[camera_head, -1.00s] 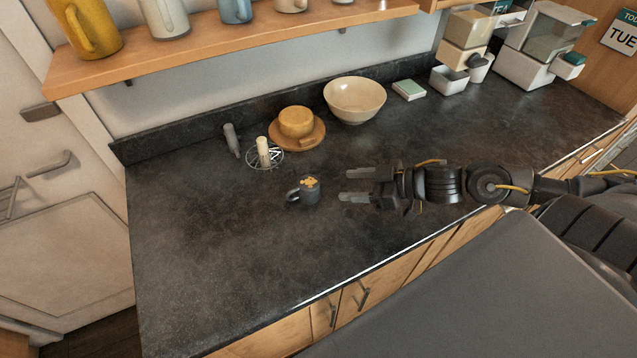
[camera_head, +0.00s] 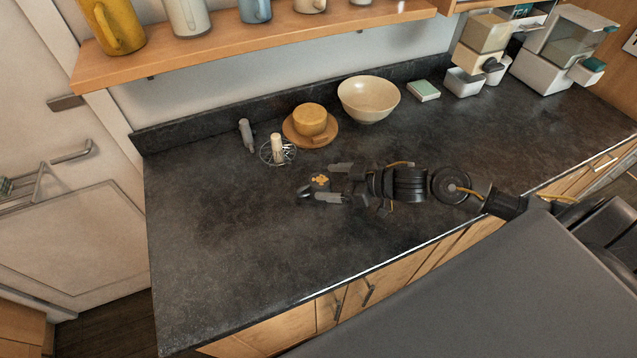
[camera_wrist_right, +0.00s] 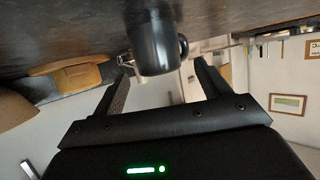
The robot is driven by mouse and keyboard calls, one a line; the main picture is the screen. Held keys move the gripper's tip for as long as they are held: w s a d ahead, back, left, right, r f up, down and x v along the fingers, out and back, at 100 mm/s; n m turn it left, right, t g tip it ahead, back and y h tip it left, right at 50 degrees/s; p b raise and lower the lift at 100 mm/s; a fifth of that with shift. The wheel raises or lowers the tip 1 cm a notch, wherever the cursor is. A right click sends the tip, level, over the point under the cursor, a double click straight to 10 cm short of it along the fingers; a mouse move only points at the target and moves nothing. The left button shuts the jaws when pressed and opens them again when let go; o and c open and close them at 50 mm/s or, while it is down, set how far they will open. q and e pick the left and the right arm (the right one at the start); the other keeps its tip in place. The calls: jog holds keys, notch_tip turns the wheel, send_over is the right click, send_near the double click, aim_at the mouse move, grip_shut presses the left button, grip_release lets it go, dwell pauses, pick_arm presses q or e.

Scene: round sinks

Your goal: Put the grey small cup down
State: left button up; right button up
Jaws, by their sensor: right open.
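My right gripper (camera_head: 330,183) is open, with one finger on each side of the cup. In the right wrist view the cup (camera_wrist_right: 156,45) shows upside down between the two spread fingers of the gripper (camera_wrist_right: 162,80). I cannot tell whether either finger touches it. My left gripper is not in view.
A wooden-handled wire tool (camera_head: 277,150), a grey bottle-like item (camera_head: 246,133), a yellow cup on a saucer (camera_head: 310,122) and a cream bowl (camera_head: 368,97) stand behind. A shelf (camera_head: 250,38) of mugs hangs above. The counter's front left is clear.

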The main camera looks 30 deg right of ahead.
aim_at(319, 181)
jog(key=x, duration=0.2)
jog(key=shift+w+a, duration=0.25)
jog(key=shift+s+d+f, duration=0.1)
jog(key=shift+c, duration=0.9)
jog(key=c, duration=1)
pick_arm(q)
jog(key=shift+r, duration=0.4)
